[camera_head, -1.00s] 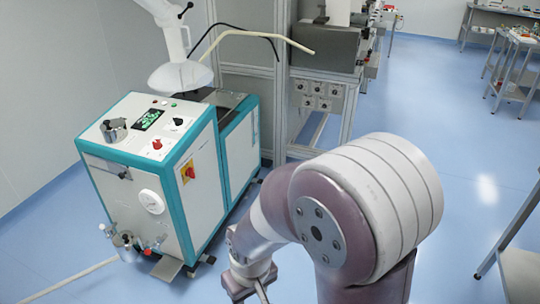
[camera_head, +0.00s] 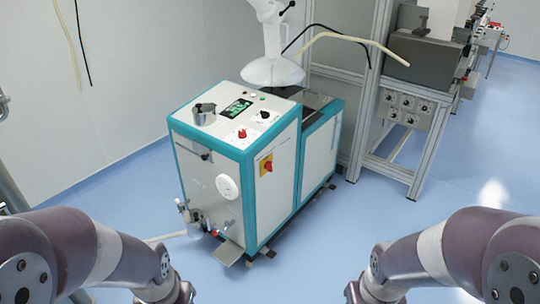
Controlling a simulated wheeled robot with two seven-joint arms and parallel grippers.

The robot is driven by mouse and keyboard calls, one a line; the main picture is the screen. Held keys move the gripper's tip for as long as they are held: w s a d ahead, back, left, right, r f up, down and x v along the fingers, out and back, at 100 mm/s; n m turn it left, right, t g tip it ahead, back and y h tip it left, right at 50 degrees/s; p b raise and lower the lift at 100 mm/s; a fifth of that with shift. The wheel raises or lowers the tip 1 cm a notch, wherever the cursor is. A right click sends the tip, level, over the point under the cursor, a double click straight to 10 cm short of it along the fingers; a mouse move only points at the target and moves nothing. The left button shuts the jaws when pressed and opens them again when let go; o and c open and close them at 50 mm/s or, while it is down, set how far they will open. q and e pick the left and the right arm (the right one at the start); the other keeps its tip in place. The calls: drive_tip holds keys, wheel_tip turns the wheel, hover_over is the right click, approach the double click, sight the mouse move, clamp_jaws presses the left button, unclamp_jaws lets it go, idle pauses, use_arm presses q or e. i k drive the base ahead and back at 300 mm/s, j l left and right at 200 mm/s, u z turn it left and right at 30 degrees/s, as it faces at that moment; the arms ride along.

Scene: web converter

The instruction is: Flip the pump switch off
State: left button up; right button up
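A white and teal machine (camera_head: 200,165) stands left of centre in the head view. A red rotary switch on a yellow plate (camera_head: 266,165) is on its right-hand side face. Its top panel has a red button or knob (camera_head: 241,133), a black knob (camera_head: 265,115) and a lit green display (camera_head: 237,107). No label is readable, so I cannot tell which control is the pump switch. My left gripper (camera_head: 175,294) and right gripper (camera_head: 368,292) show only partly at the bottom edge, well apart from the machine. Their fingertips are cut off.
A white suction hood (camera_head: 272,72) hangs over the machine's back. A metal frame (camera_head: 425,150) with a control panel (camera_head: 408,107) stands to the right. A gauge (camera_head: 227,186) and fittings stick out at the machine's front. Blue floor (camera_head: 310,250) is open before it.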

sight(266, 115)
drive_tip(key=i+j+z, duration=0.15)
drive_tip(key=i, duration=2.25)
